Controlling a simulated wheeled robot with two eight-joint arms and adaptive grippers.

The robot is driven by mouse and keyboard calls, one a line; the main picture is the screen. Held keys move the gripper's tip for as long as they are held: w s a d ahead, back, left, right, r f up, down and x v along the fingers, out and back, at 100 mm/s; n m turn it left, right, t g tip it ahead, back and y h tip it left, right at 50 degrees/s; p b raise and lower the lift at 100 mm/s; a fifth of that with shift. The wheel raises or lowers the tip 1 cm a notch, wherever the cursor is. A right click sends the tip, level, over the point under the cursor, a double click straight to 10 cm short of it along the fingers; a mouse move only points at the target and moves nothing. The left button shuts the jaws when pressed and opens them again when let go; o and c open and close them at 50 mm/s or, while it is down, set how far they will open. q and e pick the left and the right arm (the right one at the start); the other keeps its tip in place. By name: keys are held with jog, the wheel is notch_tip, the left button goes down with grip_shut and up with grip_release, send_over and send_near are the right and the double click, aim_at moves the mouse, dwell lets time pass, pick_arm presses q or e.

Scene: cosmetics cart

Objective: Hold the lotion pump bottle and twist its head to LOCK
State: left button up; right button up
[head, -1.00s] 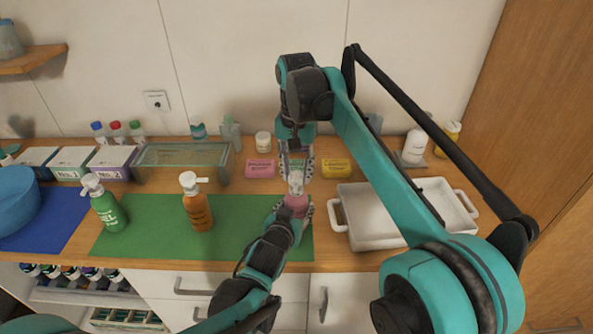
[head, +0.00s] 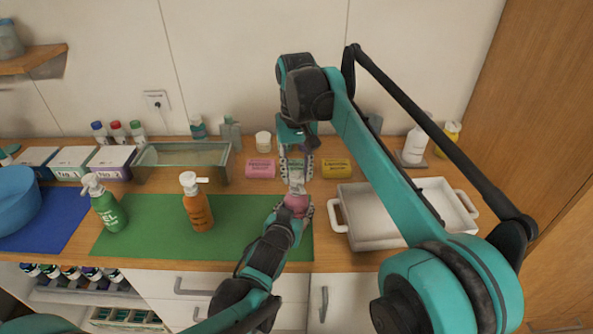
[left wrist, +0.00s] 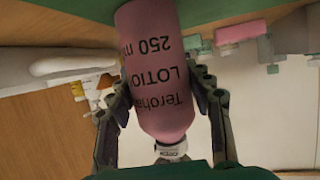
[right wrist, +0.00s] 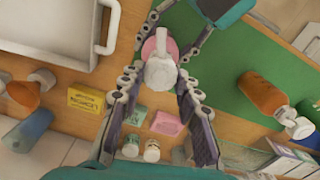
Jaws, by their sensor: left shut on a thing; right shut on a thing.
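The pink lotion pump bottle (head: 296,206) stands upright at the right end of the green mat (head: 252,222). In the left wrist view the bottle (left wrist: 158,75) shows dark "LOTION 250 m" lettering. My left gripper (head: 293,212) is shut around its body, one finger on each side. My right gripper (head: 297,172) comes down from above and is shut on the white pump head (head: 297,187). In the right wrist view the pump head (right wrist: 161,72) lies between the fingers, its nozzle toward the picture top. No lock marking is readable.
An orange pump bottle (head: 198,208) and a green one (head: 106,208) stand on the mat to the left. A white tray (head: 375,243) lies close on the right. Pink (head: 261,169) and yellow (head: 336,169) boxes stand behind. The mat between the orange and pink bottles is clear.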

aim_at(296, 175)
jog(key=n, duration=0.5)
jog(key=shift+n, duration=0.3)
jog(key=n, duration=0.5)
jog(key=shift+n, duration=0.3)
jog(key=o, duration=1.2)
jog(key=shift+c, duration=0.2)
notch_tip(296, 175, up, 12)
